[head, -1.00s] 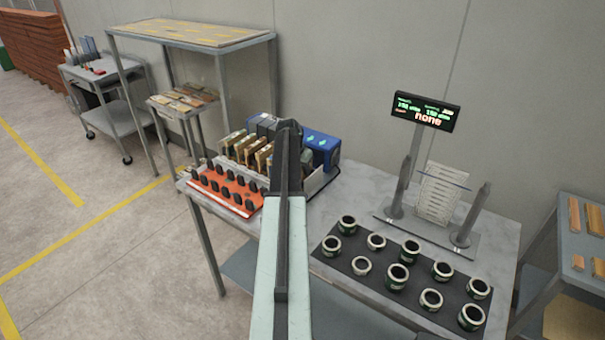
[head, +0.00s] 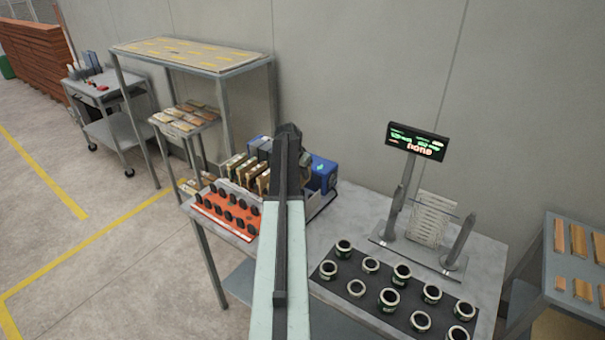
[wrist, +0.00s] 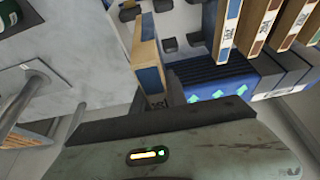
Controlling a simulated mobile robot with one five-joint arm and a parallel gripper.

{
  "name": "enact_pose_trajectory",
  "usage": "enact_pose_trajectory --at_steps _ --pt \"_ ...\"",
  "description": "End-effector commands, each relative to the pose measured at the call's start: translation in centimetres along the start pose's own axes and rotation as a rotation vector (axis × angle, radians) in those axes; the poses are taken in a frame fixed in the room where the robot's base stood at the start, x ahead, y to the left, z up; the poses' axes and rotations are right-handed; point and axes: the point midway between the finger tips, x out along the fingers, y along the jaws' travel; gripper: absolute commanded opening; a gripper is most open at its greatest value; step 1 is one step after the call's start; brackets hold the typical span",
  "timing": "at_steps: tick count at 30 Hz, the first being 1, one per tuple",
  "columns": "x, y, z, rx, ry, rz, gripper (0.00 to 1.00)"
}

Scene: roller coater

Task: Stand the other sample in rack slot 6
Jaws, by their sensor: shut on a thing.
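A sample with a pale wooden edge and a blue face (wrist: 150,78) stands in front of my gripper (wrist: 155,101) in the wrist view, and my gripper is shut on it. The fingertips are mostly hidden. The rack (wrist: 205,75) is just beyond and to the right, dark and blue with slots. Several other samples (wrist: 265,25) stand in it with brown or blue faces and printed labels. In the head view samples (head: 245,172) stand in the rack area, partly hidden behind my arm. I cannot read slot numbers or tell whether the held sample touches the rack.
An orange tray (head: 207,208) with black knobs lies left of the rack. A blue device (head: 325,168) stands behind it. A dark mat (head: 325,270) with several ring-topped cans lies at front right. A display (head: 418,141) and posts stand behind the mat.

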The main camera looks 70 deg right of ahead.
Motion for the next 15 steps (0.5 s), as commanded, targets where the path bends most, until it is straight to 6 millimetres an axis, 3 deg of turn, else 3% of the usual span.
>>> enact_pose_trajectory --at_steps 6,15 --pt "0.0 0.0 0.0 0.000 0.000 0.000 0.00" --pt "-2.9 0.1 -1.3 0.001 0.000 0.000 0.00"
